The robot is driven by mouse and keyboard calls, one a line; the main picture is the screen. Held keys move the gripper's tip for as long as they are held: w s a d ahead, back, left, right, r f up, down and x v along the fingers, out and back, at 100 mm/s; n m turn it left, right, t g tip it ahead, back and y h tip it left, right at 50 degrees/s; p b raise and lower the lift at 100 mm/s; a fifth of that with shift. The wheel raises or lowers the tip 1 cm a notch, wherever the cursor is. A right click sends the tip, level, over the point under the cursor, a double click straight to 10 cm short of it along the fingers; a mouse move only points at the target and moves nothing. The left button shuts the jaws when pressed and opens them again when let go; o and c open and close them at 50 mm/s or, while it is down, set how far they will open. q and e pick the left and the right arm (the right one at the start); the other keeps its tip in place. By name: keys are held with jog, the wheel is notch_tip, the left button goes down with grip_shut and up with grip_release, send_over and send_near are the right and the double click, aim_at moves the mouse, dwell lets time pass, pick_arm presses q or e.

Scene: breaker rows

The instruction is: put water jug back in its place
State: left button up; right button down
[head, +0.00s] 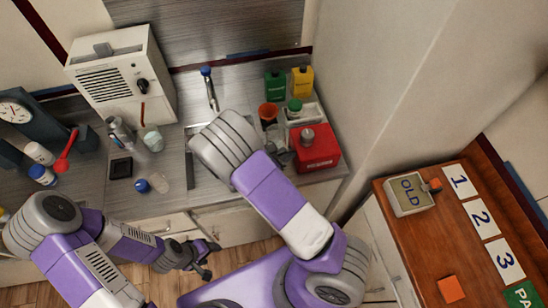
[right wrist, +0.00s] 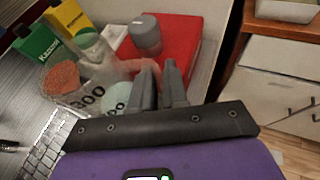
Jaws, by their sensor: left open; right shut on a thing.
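A clear water jug (right wrist: 93,75), with "300" on its side, shows in the right wrist view. My right gripper (right wrist: 160,80) is shut on the jug's handle side, in front of a red box (right wrist: 185,45). Whether the jug touches the counter is unclear. In the head view, my right forearm and elbow hide most of the right gripper and jug beside the red box (head: 318,150). My left gripper (head: 209,259) is open and empty, low in front of the counter's cabinets.
The faucet (head: 210,90) and sink lie left. A white appliance (head: 122,80) and small jars fill the left counter.

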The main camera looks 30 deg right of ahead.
jog(key=f, duration=0.2)
jog(key=s+f, duration=0.1)
jog(key=f, duration=0.1)
jog(key=shift+f, duration=0.1)
jog(key=shift+w+f, duration=0.15)
jog(key=shift+f, duration=2.35)
jog(key=c, duration=1.1)
grip_release()
jog(key=shift+c, duration=0.2)
pick_arm(q)
jog(key=shift+s+f, duration=0.15)
jog(key=shift+s, duration=0.15)
jog(key=shift+f+b, duration=0.3)
jog(key=shift+b, duration=0.2)
pick_arm(e)
jog(key=v, duration=1.2)
